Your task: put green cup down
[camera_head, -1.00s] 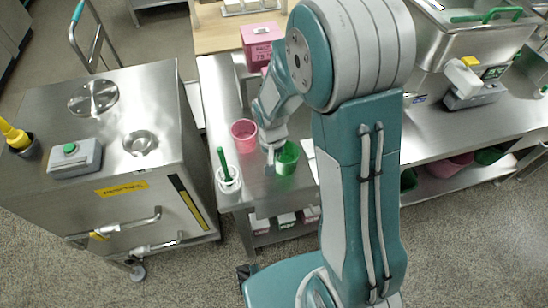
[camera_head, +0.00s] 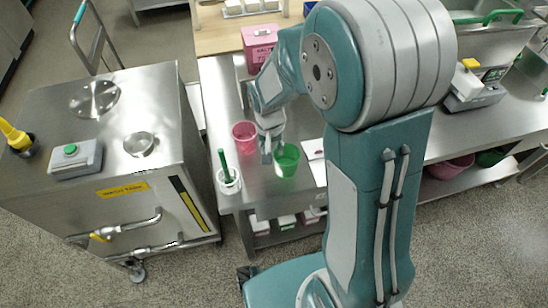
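The green cup (camera_head: 288,163) is upright at the front part of the steel table, with its open top facing up. My gripper (camera_head: 271,157) points down at the cup's left side, close to its rim. The fingers are small in this view. I cannot tell whether they touch the cup, or whether the cup's base rests fully on the steel. My arm comes in from the right, above the table.
A pink cup (camera_head: 244,136) stands to the left. A white container (camera_head: 229,181) with a green-handled tool is at the front left corner. A pink box (camera_head: 260,42) sits behind. A white sheet (camera_head: 314,149) lies to the right. A steel tank (camera_head: 110,150) stands left.

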